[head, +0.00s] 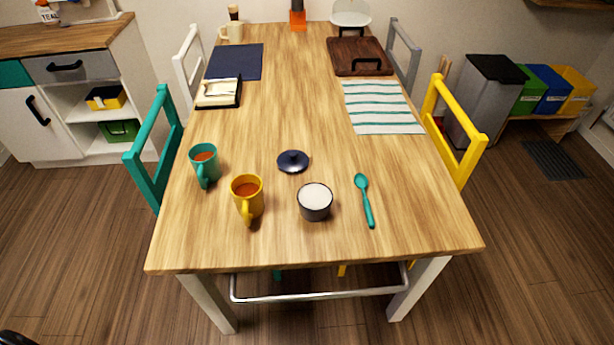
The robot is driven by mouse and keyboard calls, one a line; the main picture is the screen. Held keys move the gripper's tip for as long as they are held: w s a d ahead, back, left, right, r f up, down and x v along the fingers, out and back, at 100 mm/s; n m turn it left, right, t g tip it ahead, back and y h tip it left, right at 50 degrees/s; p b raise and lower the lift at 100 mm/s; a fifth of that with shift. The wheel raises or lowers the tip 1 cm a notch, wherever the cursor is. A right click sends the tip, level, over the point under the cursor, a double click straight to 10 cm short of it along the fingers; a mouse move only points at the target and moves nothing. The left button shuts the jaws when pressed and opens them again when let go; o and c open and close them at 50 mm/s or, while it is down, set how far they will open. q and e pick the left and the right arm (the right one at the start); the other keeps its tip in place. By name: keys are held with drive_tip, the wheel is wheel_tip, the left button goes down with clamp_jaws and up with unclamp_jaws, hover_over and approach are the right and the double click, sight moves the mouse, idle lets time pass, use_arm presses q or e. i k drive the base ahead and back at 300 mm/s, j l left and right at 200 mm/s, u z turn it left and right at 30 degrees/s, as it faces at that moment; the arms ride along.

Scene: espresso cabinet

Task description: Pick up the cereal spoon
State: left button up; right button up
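The teal cereal spoon (368,208) lies on the wooden table (260,130) near its front right part. Its bowl points away from me and its handle points toward the near edge. It lies to the right of a dark cup with white contents (315,202), apart from it. Nothing covers the spoon. Neither of my grippers can be made out in the head view. A small dark piece shows at the bottom left corner, too cut off to identify.
Left of the spoon stand a yellow mug (248,197), a teal mug (205,163) and a dark lid (293,161). A striped placemat (382,107) lies beyond it. A yellow chair (455,130) is at the right side. The table right of the spoon is clear.

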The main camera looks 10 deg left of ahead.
sight(361, 182)
drive_tip(key=i+j, duration=0.2)
drive_tip(key=i, duration=0.15)
drive_tip(key=i+j, duration=0.2)
drive_tip(key=k+j+u, duration=0.1)
drive_tip(key=u, duration=0.9)
drive_tip(key=l+z, duration=0.15)
drive_tip(key=z, duration=1.35)
drive_tip(key=i+j, duration=0.05)
